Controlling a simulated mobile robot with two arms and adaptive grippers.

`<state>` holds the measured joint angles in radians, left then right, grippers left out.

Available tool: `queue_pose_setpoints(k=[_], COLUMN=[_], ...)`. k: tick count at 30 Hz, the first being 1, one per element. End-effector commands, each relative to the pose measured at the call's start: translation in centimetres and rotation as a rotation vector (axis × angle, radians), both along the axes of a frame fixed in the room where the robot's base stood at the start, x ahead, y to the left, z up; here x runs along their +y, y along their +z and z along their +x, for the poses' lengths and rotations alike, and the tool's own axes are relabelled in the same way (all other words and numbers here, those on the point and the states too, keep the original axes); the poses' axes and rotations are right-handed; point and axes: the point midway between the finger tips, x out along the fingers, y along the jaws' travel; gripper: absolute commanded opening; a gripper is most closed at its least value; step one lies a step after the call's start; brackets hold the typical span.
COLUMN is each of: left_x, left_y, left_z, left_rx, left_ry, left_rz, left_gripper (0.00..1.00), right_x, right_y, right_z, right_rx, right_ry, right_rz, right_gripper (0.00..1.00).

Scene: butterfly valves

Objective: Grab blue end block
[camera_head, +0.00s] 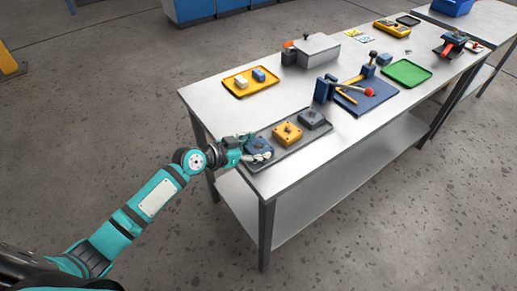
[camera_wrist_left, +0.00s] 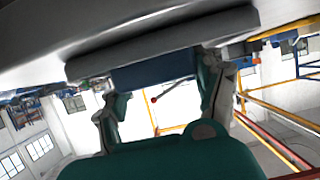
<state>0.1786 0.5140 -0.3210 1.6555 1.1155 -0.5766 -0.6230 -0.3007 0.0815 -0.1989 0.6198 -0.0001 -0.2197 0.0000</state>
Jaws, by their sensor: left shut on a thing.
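The blue end block (camera_head: 259,144) sits at the near left end of a dark grey tray (camera_head: 277,151), partly hidden by my left gripper. My left gripper (camera_head: 254,149) reaches in from the left at the tray's end and is shut on the block. In the left wrist view, which looks upside down, the blue block (camera_wrist_left: 155,72) is between the two fingers (camera_wrist_left: 165,95), with the tray's edge (camera_wrist_left: 160,40) beyond it. The block appears still at tray level; any gap beneath it cannot be told. My right gripper is not in view.
A yellow block (camera_head: 287,132) and a dark grey block (camera_head: 312,118) share the tray. Behind are a yellow tray (camera_head: 250,83) with small blocks, a blue fixture (camera_head: 324,90) with a red-knobbed lever (camera_head: 369,92), and a green tray (camera_head: 407,73). The table's front right is bare.

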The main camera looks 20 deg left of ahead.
Motion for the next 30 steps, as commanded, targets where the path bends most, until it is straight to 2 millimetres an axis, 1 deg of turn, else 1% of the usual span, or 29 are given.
queue_pose_setpoints(k=[1,3,11,14,17,22,24,30], left_x=[0.0,0.0,0.0,0.0,0.0,0.0,-1.7,-6.5], left_y=[0.0,0.0,0.2,0.6,1.5,3.9,3.8,4.3], left_z=[0.0,0.0,0.1,0.1,0.1,0.1,-0.1,-0.4], left_rx=[0.000,0.000,-0.003,-0.005,-0.006,-0.010,-0.004,-0.006], left_ry=[0.000,0.000,0.001,0.000,-0.001,-0.001,-0.004,-0.004], left_rz=[0.000,0.000,-0.001,0.000,0.000,0.002,-0.005,-0.007], left_gripper=[0.28,0.19,0.19,0.19,0.19,0.19,0.19,0.19], right_x=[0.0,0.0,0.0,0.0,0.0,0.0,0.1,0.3], right_y=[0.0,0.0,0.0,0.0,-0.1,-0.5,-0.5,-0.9], right_z=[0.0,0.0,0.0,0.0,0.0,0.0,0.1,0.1], right_rx=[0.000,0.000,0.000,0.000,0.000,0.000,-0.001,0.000], right_ry=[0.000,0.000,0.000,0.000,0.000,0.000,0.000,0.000], right_rz=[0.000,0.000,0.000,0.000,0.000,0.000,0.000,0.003], right_gripper=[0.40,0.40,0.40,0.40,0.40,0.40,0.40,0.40])
